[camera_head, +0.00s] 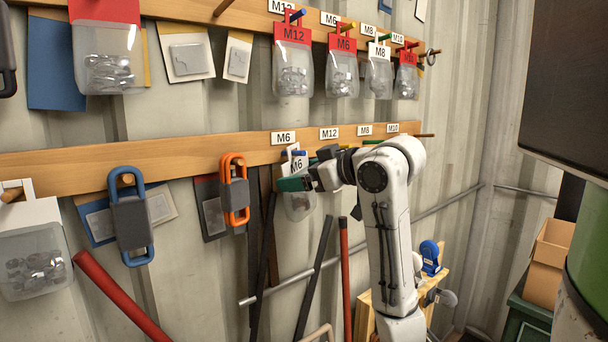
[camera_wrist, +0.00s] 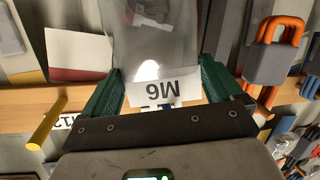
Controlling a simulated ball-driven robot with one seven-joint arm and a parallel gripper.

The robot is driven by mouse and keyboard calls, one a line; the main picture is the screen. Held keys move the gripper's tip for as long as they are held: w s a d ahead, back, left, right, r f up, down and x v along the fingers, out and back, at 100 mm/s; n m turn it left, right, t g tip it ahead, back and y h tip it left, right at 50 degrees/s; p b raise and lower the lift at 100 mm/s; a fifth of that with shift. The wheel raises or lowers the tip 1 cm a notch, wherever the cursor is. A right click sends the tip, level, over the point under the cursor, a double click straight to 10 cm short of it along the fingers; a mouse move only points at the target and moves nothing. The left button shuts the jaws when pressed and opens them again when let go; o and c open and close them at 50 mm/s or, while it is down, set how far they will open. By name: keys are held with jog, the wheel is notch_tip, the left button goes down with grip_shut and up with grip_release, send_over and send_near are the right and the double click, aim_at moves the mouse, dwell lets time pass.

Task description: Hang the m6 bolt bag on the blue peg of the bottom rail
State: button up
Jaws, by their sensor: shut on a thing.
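The M6 bolt bag (camera_head: 299,207) is a clear bag with a white M6 header, hanging upright at the bottom rail (camera_head: 220,155). My gripper (camera_head: 296,183) is shut on it, its green fingers on either side just below the header. In the wrist view the bag (camera_wrist: 165,45) is between the fingers (camera_wrist: 160,75), with its M6 label upside down. The blue peg (camera_head: 299,153) of the bottom rail shows at the top of the header, under the rail's M6 sign (camera_head: 284,138). I cannot tell whether it passes through the header's hole.
A yellow peg (camera_wrist: 45,125) shows in the wrist view. Red-headed M12 (camera_head: 293,70) and M6 (camera_head: 342,65) bags hang above. Dark and red poles lean below.

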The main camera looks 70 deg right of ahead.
jog(key=o, duration=0.8)
jog(key=shift+c, duration=0.2)
jog(key=b+v, duration=0.1)
jog(key=v, duration=1)
